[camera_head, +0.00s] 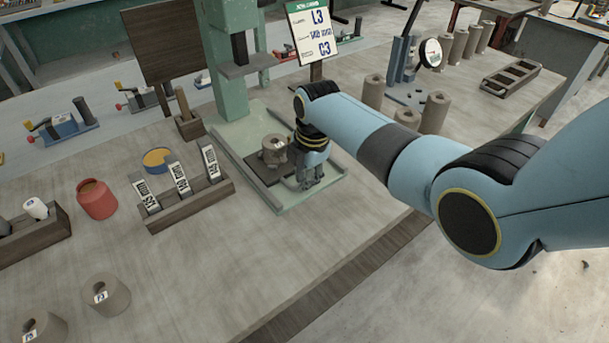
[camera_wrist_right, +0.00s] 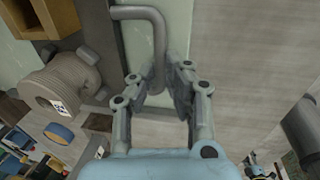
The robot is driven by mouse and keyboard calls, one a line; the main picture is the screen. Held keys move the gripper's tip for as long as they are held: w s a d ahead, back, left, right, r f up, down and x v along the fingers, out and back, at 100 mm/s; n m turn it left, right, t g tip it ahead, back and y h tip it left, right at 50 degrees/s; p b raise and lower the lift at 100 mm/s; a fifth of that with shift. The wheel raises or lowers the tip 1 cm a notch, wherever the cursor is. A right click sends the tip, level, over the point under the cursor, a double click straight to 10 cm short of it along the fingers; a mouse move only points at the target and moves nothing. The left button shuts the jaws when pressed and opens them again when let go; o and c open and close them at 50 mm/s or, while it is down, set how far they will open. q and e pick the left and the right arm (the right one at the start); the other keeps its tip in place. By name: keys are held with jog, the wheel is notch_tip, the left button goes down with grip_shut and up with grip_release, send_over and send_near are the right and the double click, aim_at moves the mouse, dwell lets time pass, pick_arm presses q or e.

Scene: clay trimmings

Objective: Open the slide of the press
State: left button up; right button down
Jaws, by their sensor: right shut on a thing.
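The green press (camera_head: 225,60) stands on the bench in the head view, its ram above a pale green base. On the base lies a dark slide plate (camera_head: 262,174) bearing a grey clay piece (camera_head: 273,150). My right gripper (camera_head: 309,180) is low over the base, just right of the clay piece. In the right wrist view, a bent grey rod handle (camera_wrist_right: 157,45) runs down between the fingers of my right gripper (camera_wrist_right: 156,88), which are shut on it. The labelled clay piece (camera_wrist_right: 68,82) is at left there. The gripper hides part of the handle in the head view.
More cylinders (camera_head: 436,112) stand to the right. A sign (camera_head: 311,33) stands behind. The bench in front of the press is clear.

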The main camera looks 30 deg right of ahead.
jog(key=c, duration=1.4)
grip_release()
pick_arm(q)
jog(key=shift+s, duration=0.3)
pick_arm(e)
jog(key=r, duration=0.4)
jog(key=s+r, duration=0.1)
jog(key=r, duration=0.3)
jog(key=s+r, duration=0.1)
jog(key=r, duration=0.2)
jog(key=shift+d+r, duration=0.2)
jog(key=shift+r, duration=0.2)
